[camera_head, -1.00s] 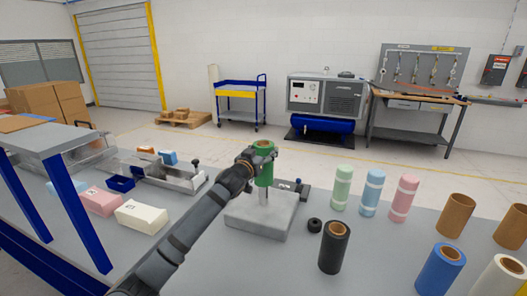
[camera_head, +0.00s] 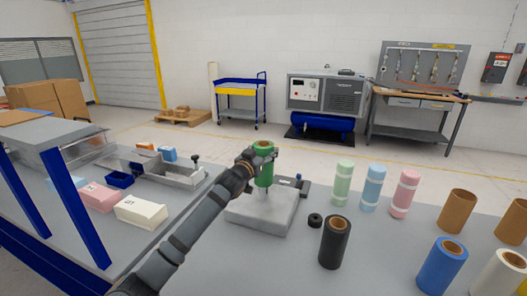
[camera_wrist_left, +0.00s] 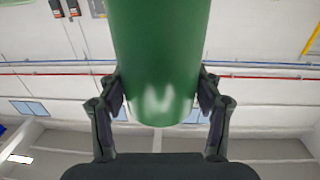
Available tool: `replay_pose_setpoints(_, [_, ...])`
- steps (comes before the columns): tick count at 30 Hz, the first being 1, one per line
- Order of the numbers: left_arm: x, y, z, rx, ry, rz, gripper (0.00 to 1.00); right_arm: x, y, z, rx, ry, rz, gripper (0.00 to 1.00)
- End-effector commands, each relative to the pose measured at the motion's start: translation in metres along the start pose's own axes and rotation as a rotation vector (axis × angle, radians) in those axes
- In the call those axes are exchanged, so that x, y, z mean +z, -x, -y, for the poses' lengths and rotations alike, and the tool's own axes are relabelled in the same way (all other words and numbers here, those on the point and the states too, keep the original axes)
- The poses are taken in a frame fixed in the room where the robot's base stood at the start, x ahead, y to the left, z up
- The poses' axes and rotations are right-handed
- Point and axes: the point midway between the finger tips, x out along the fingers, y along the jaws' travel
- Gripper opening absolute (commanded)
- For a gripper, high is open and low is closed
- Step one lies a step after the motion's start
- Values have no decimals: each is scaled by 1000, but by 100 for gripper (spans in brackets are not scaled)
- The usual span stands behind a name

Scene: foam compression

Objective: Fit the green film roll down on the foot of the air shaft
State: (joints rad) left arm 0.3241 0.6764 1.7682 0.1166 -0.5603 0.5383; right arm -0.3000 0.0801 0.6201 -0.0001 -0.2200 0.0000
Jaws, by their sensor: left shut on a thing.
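The green film roll (camera_head: 264,168) is upright above the grey block-shaped base (camera_head: 258,214) in the head view. My left gripper (camera_head: 250,162) is shut on the roll from its left side. In the left wrist view the roll (camera_wrist_left: 160,60) fills the middle, with a gripper finger against each side. A short length of the pale air shaft (camera_head: 265,193) shows between the roll's lower end and the base. The roll appears in line with the shaft. The shaft's upper part is hidden, apparently inside the roll. My right gripper is not in view.
A metal tray fixture (camera_head: 180,176) lies to the left.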

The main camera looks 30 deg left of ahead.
Motion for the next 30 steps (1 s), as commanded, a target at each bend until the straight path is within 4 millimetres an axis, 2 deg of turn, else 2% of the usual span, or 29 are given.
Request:
replay_pose_setpoints(16, [16,0,0,1,-1,-2,2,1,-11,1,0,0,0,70])
replay_pose_setpoints(30, [18,0,0,1,-1,-2,2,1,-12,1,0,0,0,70])
